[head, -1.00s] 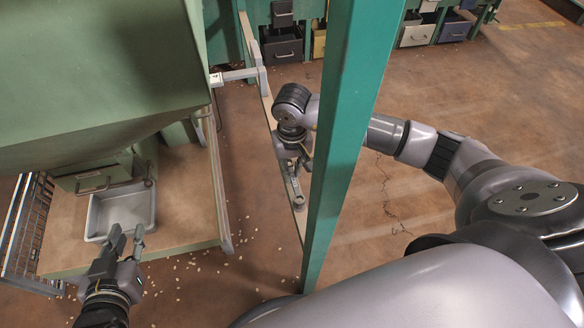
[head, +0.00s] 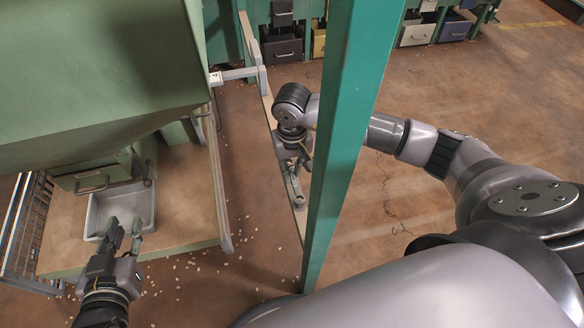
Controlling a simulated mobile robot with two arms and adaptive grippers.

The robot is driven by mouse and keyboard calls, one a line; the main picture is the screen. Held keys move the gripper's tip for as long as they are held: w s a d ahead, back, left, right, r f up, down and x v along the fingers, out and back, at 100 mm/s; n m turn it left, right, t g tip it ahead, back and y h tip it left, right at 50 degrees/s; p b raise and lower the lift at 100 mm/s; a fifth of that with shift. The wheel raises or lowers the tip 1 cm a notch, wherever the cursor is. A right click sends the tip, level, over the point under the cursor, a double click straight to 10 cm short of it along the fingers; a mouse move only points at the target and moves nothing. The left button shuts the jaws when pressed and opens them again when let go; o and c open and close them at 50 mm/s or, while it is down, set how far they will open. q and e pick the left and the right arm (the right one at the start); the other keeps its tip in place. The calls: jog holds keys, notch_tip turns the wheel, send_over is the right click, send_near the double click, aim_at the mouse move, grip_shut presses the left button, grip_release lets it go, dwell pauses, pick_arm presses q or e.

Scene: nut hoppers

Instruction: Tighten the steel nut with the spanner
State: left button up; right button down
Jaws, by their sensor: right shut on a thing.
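My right gripper (head: 293,160) is shut on the grey spanner (head: 295,188), beside the green post. The spanner points down the picture from the fingers, over a narrow pale ledge (head: 299,216). I cannot make out the steel nut; it is too small or hidden by the spanner and gripper. My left gripper (head: 125,228) is at the lower left, over the near edge of a grey tray. Its two fingers are apart with nothing seen between them.
A green post (head: 346,130) stands close to my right arm. The grey tray (head: 146,207) sits on a bench (head: 187,200) under a large green hopper (head: 95,70). A wire rack (head: 25,225) stands at the far left. Small pale bits lie on the floor. Coloured bins line the back.

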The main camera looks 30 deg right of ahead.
pick_arm(q)
jog(key=shift+w+d+r+t, duration=0.15)
jog(key=shift+w+r+t, duration=0.2)
jog(key=shift+r, duration=0.35)
jog(key=shift+w+r, duration=0.1)
jog(key=shift+r, duration=0.05)
jog(key=shift+w+d+r+t+b, duration=0.1)
jog(key=shift+d+r+t+b, duration=0.05)
jog(key=shift+r+t+b, duration=0.2)
pick_arm(e)
jog(key=shift+f, duration=0.15)
dwell(0.5)
pick_arm(q)
jog(key=shift+w+d+r+t+h, duration=0.15)
jog(key=shift+r+t+h, duration=0.1)
jog(key=shift+r, duration=0.15)
jog(key=shift+w+d+r+t+h, duration=0.15)
jog(key=shift+r+t, duration=0.1)
jog(key=shift+r, duration=0.15)
pick_arm(e)
jog(key=shift+f, duration=0.1)
pick_arm(q)
jog(key=shift+w+r+t+b, duration=0.15)
jog(key=shift+r+t+b, duration=0.2)
jog(key=shift+r, duration=0.3)
pick_arm(e)
jog(key=shift+f, duration=0.1)
dwell(0.4)
